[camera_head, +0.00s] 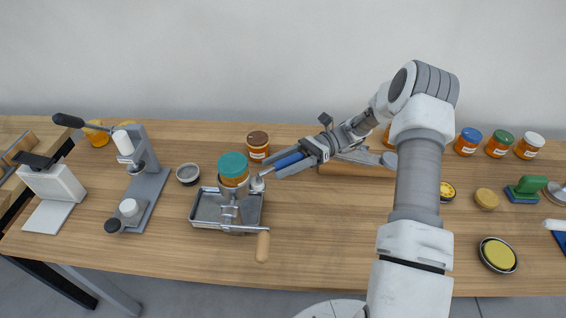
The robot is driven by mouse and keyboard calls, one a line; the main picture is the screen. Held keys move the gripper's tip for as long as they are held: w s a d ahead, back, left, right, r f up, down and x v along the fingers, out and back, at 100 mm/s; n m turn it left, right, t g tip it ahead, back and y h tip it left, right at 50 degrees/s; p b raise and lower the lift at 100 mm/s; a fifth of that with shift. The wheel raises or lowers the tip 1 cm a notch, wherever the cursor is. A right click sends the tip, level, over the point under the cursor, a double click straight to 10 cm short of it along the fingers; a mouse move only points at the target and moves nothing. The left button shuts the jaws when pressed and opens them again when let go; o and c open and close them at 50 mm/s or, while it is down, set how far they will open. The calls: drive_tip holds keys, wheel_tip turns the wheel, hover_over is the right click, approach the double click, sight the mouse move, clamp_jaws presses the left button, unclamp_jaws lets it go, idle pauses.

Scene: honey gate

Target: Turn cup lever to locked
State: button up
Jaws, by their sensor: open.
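A metal cup stand (229,208) rises from a shallow metal tray left of the middle of the table. A honey jar with a teal lid (233,166) sits upright in its cup. A small pale knob (258,184) shows at the cup's right side; it looks like the end of the cup lever, whose lock position I cannot tell. A crank with a wooden handle (263,246) points to the front right. My gripper (275,169) is open, its fingers reaching left just beside the cup and close to the knob. I cannot tell whether they touch it.
The metal tray (198,214) surrounds the stand's foot. A brown-lidded jar (258,147) stands behind, and a small dark-rimmed bowl (188,174) to the left. A grey lever press (146,185) is farther left. The table's front middle is clear.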

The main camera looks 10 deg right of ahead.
drive_tip(key=v, duration=1.2)
drive_tip(key=shift+b, duration=0.4)
